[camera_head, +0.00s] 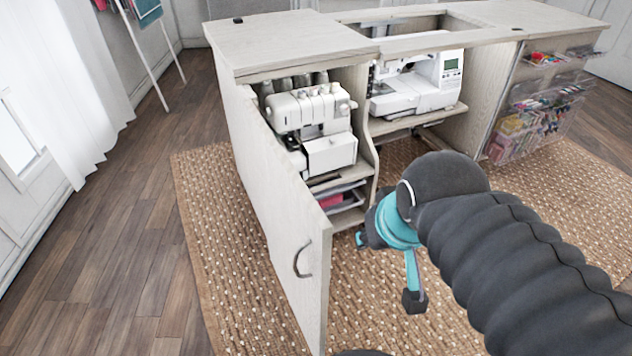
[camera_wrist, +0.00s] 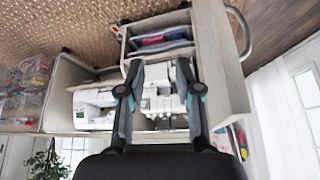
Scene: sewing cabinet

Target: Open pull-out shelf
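The pale wood sewing cabinet (camera_head: 290,45) has its left compartment open. A white serger (camera_head: 312,115) stands in it on a shelf (camera_head: 326,184), whose front edge shows just below the machine. I cannot tell whether this is the pull-out shelf or how far out it is. In the wrist view, the serger (camera_wrist: 160,90) shows between and behind my fingers. My gripper (camera_head: 386,270) is in front of the compartment, to its lower right, apart from the cabinet. In the wrist view my gripper (camera_wrist: 160,68) has its two fingers spread, with nothing held.
The cabinet door (camera_head: 290,215) stands swung open at left, with a curved handle (camera_head: 301,260). Trays (camera_head: 345,196) sit below the serger. A sewing machine (camera_head: 415,85) stands in the middle bay. Clear bins (camera_head: 535,120) hang at right. The woven rug (camera_head: 215,240) in front is clear.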

